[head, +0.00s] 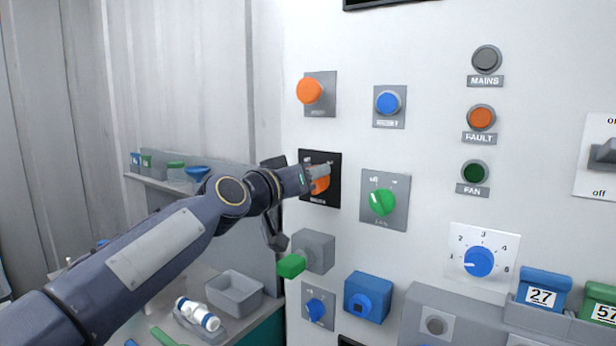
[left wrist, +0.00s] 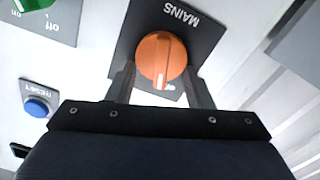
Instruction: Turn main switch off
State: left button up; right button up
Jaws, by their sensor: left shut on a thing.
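The main switch is an orange round knob (head: 321,186) on a black plate (head: 333,160) on the white panel. In the left wrist view the knob (left wrist: 161,60) is seen upside down with the word MAINS on its plate (left wrist: 190,28). A pale line on the knob points to the lower side of that picture, toward lettering that is mostly hidden. My left gripper (head: 318,176) is at the knob; in the left wrist view its fingers (left wrist: 161,82) lie on both sides of the knob, shut on it. My right gripper is not in view.
Close by are an orange button (head: 310,91), a blue reset button (head: 388,103), a green knob (head: 383,202) and a grey box with a green handle (head: 292,265). A lever switch (head: 603,152) is at the far right. A grey bin (head: 235,293) stands below my left arm.

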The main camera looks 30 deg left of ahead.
pick_arm(q)
jog(key=shift+a+f+n, duration=0.1)
jog(key=shift+n, duration=0.9)
jog(key=shift+a+f+n, duration=0.1)
jog(key=shift+n, duration=0.9)
jog(key=o, duration=1)
jog(key=shift+s+a+b, duration=0.2)
jog(key=shift+s+b, duration=0.2)
jog(key=shift+s, duration=1.55)
jog(key=shift+s+a+b, duration=0.15)
jog(key=shift+s+b, duration=0.25)
jog(key=shift+s, duration=1.55)
